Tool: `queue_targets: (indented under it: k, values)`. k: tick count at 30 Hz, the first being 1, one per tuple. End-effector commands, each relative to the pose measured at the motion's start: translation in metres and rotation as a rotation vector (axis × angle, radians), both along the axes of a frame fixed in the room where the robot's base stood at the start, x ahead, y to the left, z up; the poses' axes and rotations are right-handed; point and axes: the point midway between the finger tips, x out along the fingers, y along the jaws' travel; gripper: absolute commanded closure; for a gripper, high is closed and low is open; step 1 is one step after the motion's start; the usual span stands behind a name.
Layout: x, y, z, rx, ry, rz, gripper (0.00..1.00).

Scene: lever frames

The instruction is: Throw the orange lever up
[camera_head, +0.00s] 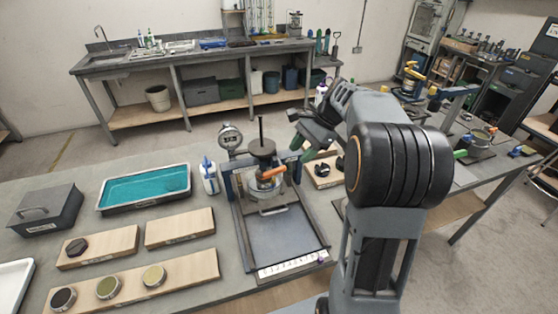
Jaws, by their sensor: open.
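The orange lever (272,173) is a short orange handle on the lever frame (283,240), on the near bench. It lies close to level, its right end slightly higher, in front of a round metal body with a dark vertical rod. The frame has a grey base plate and blue uprights. My gripper (304,138) is above and to the right of the lever, apart from it in the picture. Its jaws are open and I see nothing between them. My wrist and arm partly hide the fingers and the bench behind them.
A dial gauge (230,137) stands at the frame's back left, with a white-and-blue bottle (209,177) beside it. A teal-filled tray (146,187), wooden boards (180,229) and a grey box (47,209) occupy the left bench. A small wooden board (322,171) lies right of the frame.

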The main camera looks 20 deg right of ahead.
Motion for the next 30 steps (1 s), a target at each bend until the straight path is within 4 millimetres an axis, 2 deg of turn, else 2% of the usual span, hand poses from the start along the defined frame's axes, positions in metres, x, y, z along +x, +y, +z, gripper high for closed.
queue_targets:
  k: [1, 6, 11, 30]
  values:
    - [0.010, -0.012, 0.006, 0.045, 0.040, -0.058, 0.57]
    - [0.029, -0.035, 0.011, 0.158, 0.141, -0.183, 0.57]
    - [0.036, -0.038, 0.007, 0.201, 0.179, -0.223, 0.57]
    - [0.035, 0.039, -0.070, 0.202, 0.184, -0.225, 0.57]
